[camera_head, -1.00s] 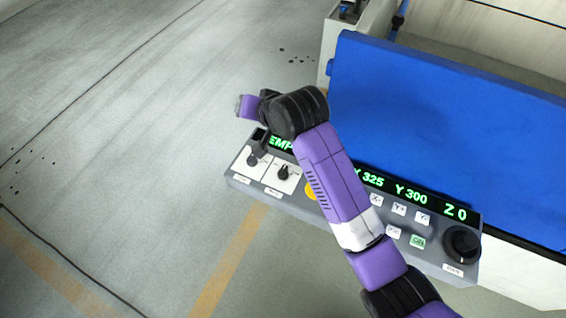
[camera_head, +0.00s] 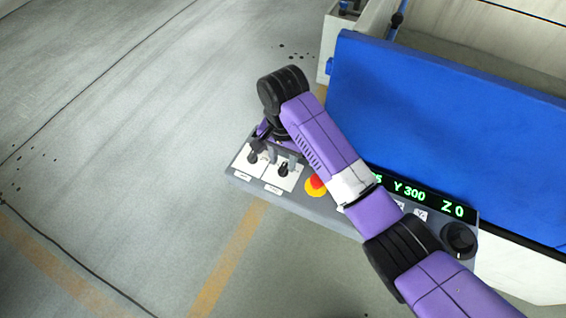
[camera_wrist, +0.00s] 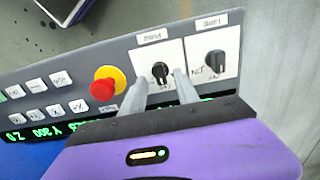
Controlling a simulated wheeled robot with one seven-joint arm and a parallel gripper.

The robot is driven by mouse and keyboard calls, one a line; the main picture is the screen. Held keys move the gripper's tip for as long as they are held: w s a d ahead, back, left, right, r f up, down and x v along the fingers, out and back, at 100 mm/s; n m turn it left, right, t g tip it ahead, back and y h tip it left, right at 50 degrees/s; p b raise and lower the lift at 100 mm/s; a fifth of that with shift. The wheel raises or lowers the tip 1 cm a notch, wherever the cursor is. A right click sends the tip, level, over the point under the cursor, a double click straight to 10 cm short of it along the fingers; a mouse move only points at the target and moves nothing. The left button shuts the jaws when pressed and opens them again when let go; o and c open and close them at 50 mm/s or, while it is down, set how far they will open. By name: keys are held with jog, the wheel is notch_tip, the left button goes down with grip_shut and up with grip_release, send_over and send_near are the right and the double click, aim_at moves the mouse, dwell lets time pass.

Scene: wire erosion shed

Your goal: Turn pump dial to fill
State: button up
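A grey control panel (camera_head: 330,212) carries two black dials on white plates. My gripper (camera_wrist: 162,76) is open, with its two grey fingers pointing at the plate of one dial. That dial (camera_wrist: 160,72) shows between the fingertips in the wrist view, with a finger on each side; contact cannot be told. It is the right-hand dial (camera_head: 283,170) in the head view. Its small upside-down label (camera_wrist: 150,37) seems to read PUMP. The other dial (camera_wrist: 215,62) stands just outside the fingers, its label hard to read; it is the left-hand one (camera_head: 254,156) in the head view.
A red and yellow stop button (camera_wrist: 104,86) sits beside the pump plate, with several white keys (camera_wrist: 55,108) beyond it. A black knob (camera_head: 460,239) is at the panel's right end. A blue cover (camera_head: 440,135) rises behind the panel. The floor left is clear.

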aim_at(283, 170)
jog(key=shift+f, duration=1.35)
grip_shut()
jog(key=shift+r, duration=0.1)
jog(key=n+p, duration=0.3)
jog(key=n, duration=0.1)
jog(key=shift+n, duration=0.3)
jog(key=n+p, duration=0.1)
jog(key=n, duration=0.5)
jog(key=shift+p, duration=0.4)
jog(key=shift+n, duration=0.3)
